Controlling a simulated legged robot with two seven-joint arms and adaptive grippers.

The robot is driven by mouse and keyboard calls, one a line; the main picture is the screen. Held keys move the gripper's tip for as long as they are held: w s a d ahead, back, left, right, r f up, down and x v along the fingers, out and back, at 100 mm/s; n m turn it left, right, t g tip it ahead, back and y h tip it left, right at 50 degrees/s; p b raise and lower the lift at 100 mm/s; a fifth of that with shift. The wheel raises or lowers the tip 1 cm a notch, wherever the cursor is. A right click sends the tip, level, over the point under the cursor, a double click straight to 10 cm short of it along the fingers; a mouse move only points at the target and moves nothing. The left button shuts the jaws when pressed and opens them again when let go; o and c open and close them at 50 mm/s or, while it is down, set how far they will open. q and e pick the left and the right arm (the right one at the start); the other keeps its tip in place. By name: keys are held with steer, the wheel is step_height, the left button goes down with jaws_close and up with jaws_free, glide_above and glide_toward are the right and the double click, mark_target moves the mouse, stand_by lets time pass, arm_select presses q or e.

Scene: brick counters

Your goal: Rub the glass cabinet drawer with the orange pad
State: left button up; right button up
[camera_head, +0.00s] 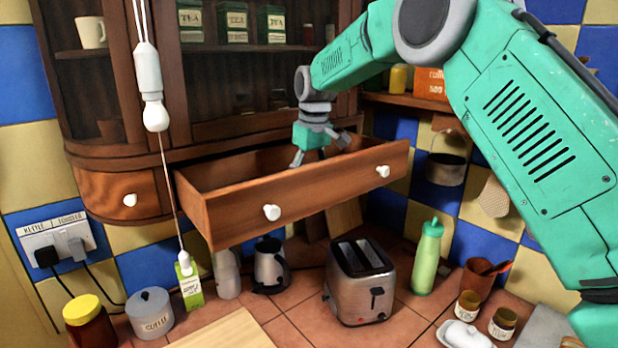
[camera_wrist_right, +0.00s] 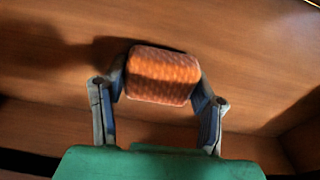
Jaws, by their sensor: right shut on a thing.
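The wide wooden drawer (camera_head: 310,200) of the glass cabinet (camera_head: 245,85) is pulled open, with two white knobs on its front. My right gripper (camera_head: 318,158) reaches down into the open drawer. In the right wrist view the gripper (camera_wrist_right: 160,88) is shut on the orange pad (camera_wrist_right: 162,72), which has a textured face. The pad is close to a bare wooden surface (camera_wrist_right: 60,60) inside the drawer; I cannot tell whether it touches. The pad is hidden in the head view. My left gripper is not in view.
A pull cord (camera_head: 152,85) hangs in front of the cabinet at the left. Below the drawer are a toaster (camera_head: 360,282), a kettle (camera_head: 270,266), a green bottle (camera_head: 427,258) and a coffee tin (camera_head: 149,312). A pot (camera_head: 446,168) hangs on the right wall.

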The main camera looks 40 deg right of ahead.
steer(key=shift+d+r, duration=0.1)
steer(key=shift+d, duration=0.05)
steer(key=shift+w+d, duration=0.1)
steer(key=shift+d, duration=0.15)
steer(key=shift+d+r, duration=0.1)
steer(key=shift+d, duration=0.2)
steer(key=d, duration=0.3)
steer(key=d+f, duration=0.1)
steer(key=d, duration=0.1)
steer(key=shift+d, duration=0.25)
steer(key=shift+w+a+r, duration=0.1)
steer(key=shift+r, duration=0.15)
steer(key=shift+a, duration=0.5)
steer(key=shift+s+a+f, duration=0.3)
steer(key=shift+a+f, duration=0.2)
steer(key=shift+a, duration=0.2)
steer(key=shift+a+r, duration=0.1)
steer(key=shift+a, duration=2.05)
steer(key=shift+s+a, duration=0.15)
steer(key=shift+a, duration=0.35)
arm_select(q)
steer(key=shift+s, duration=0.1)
